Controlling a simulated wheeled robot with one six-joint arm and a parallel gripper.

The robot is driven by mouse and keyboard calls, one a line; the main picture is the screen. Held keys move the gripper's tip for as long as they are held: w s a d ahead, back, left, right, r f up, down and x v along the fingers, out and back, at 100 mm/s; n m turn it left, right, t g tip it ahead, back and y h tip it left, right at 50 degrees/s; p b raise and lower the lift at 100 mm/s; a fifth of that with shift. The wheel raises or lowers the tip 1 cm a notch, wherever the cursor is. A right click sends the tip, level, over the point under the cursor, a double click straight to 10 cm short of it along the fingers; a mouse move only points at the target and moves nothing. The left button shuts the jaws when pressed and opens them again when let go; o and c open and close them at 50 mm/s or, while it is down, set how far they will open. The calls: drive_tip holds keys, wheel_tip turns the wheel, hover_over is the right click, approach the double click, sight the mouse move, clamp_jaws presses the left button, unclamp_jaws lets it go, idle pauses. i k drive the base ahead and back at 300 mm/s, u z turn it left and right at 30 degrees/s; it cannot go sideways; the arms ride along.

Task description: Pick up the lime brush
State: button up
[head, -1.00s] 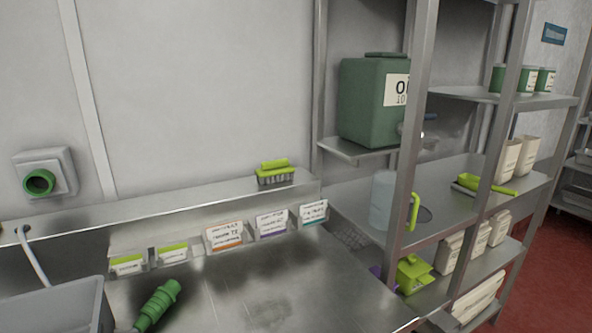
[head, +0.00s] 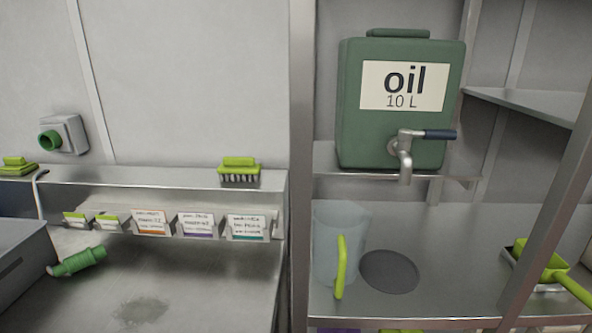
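A lime brush (head: 239,170) with dark bristles stands bristles down on the raised metal ledge at the back of the counter, near the ledge's right end. Another lime object (head: 17,166), which may also be a brush, is cut off at the left edge on the same ledge. My gripper is not in view.
A metal post (head: 302,160) stands just right of the brush. Beyond it are a green oil container (head: 402,135) with a tap, a clear jug (head: 336,240) and a lime scoop (head: 545,262). Label cards (head: 150,222) line the ledge's front. A green nozzle (head: 78,261) lies on the counter.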

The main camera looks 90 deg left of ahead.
sight(232, 168)
drive_tip(key=i, duration=0.45)
drive_tip(key=u, duration=3.55)
drive_tip(key=i, duration=0.5)
drive_tip(key=u, duration=0.05)
